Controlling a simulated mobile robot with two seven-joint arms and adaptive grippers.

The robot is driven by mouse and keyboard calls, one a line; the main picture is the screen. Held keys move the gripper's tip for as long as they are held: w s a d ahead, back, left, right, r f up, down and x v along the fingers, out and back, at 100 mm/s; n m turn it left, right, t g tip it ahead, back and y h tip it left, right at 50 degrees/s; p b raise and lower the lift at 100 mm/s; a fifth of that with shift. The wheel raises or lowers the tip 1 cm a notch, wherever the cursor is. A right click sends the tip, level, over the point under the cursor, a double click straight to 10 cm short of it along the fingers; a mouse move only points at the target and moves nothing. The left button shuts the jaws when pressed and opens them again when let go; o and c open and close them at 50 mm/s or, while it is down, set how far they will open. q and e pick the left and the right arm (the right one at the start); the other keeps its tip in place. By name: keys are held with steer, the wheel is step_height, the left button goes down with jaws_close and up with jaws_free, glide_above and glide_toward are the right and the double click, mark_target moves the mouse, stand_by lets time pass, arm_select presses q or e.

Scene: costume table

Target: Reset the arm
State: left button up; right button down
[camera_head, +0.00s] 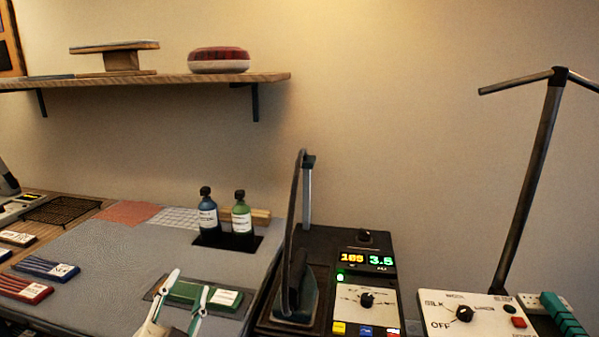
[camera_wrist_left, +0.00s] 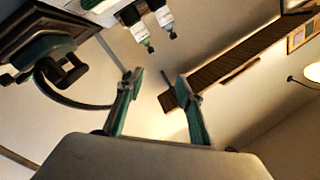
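My left gripper (camera_head: 188,283) comes up from the bottom edge of the head view, in front of a green block with a white label (camera_head: 205,296) in a dark tray. Its two fingers stand apart with nothing between them. In the left wrist view the same gripper (camera_wrist_left: 160,74) shows two separated green-and-grey fingers and an empty gap. My right gripper is in neither view.
Two bottles, blue (camera_head: 208,216) and green (camera_head: 242,218), stand in a dark holder. An iron (camera_head: 296,296) rests on a dark station with a lit display (camera_head: 367,259). A white control box (camera_head: 470,312) is at right. A wooden shelf (camera_head: 150,83) hangs above; the grey mat (camera_head: 130,255) has bare room.

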arm_select(q)
steer(key=s+a+f+g+y, duration=0.2)
steer(key=s+a+f+g, duration=0.5)
steer(key=s+f, duration=0.4)
steer(key=s+a+f+g+y, duration=0.2)
steer(key=s+a+f+g, duration=0.2)
steer(key=s+a+f, duration=0.7)
steer(key=w+d+f+n+t+h, duration=0.3)
steer(key=d+f+h, duration=0.4)
steer(key=d+f, duration=0.9)
steer(key=d, duration=0.3)
steer(key=shift+w+d+h, duration=0.25)
steer(key=shift+w+h, duration=0.1)
steer(key=shift+h, duration=0.05)
